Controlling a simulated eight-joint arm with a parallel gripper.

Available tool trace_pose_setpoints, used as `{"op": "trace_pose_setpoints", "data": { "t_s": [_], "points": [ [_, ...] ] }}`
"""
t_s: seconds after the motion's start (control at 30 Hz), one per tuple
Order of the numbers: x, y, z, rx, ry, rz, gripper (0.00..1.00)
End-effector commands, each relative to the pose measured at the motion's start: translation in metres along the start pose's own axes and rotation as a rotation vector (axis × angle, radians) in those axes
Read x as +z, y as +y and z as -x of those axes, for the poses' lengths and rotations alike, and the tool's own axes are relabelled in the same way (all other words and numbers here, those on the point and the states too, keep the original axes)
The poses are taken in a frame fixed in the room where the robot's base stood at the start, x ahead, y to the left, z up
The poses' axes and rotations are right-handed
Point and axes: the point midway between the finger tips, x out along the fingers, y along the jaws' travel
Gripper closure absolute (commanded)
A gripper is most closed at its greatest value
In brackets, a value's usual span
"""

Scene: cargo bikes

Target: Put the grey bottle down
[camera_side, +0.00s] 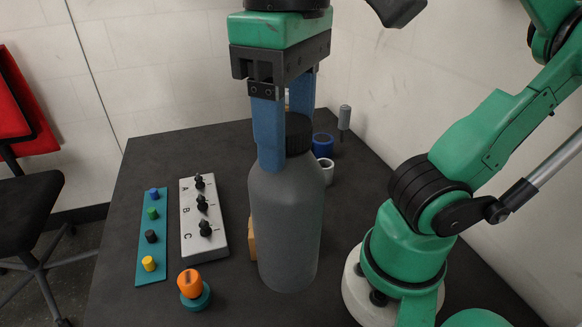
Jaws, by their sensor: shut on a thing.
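The grey bottle (286,225) is upright with a black cap, in the middle of the camera_side view. My gripper (285,150) comes down from above with its two blue fingers around the bottle's cap and neck, and it is shut on the bottle. The near finger hides part of the cap, and the far finger is mostly hidden. The bottle's base appears at or just above the dark table (235,300); I cannot tell whether it touches.
Left of the bottle are a grey box with black knobs (203,220), a teal strip with coloured buttons (151,235) and an orange-topped knob (190,284). An orange-brown block (252,240) is partly hidden behind the bottle. Behind are blue (323,145) and white (326,171) rolls.

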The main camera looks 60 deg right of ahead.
Motion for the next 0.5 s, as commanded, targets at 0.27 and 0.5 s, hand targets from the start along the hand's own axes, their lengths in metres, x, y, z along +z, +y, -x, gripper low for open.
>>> {"op": "trace_pose_setpoints", "data": {
  "t_s": [0.27, 0.5],
  "points": [
    [0.000, 0.000, -0.063, 0.000, 0.000, 0.000, 1.00],
    [0.000, 0.000, -0.084, 0.000, 0.000, 0.000, 1.00]
  ]
}}
